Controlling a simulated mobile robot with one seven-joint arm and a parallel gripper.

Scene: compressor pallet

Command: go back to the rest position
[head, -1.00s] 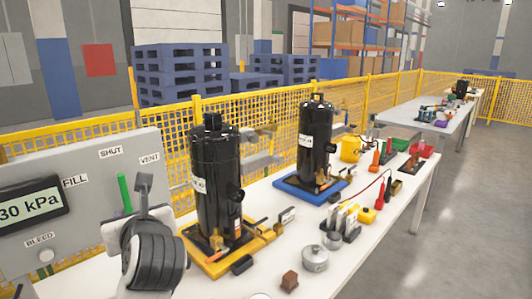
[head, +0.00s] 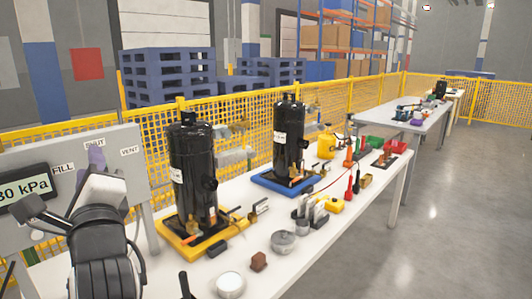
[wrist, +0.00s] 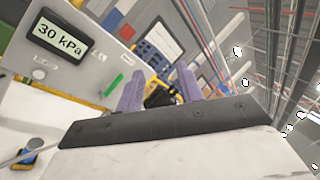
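My gripper (wrist: 158,72) shows two purple fingers in the wrist view, spread apart with no object held between them. In the head view my gripper (head: 95,158) is raised at the left in front of the grey gauge panel (head: 130,165), partly hidden by my own wrist. The panel's display (wrist: 63,32) reads 30 kPa. Its green lever (wrist: 114,84) shows in the wrist view, apart from the fingers; in the head view my arm hides it.
A black compressor (head: 192,175) stands on a yellow tray (head: 172,245), another (head: 288,140) on a blue tray (head: 262,180). A yellow fence (head: 235,125) runs behind; the right floor is clear.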

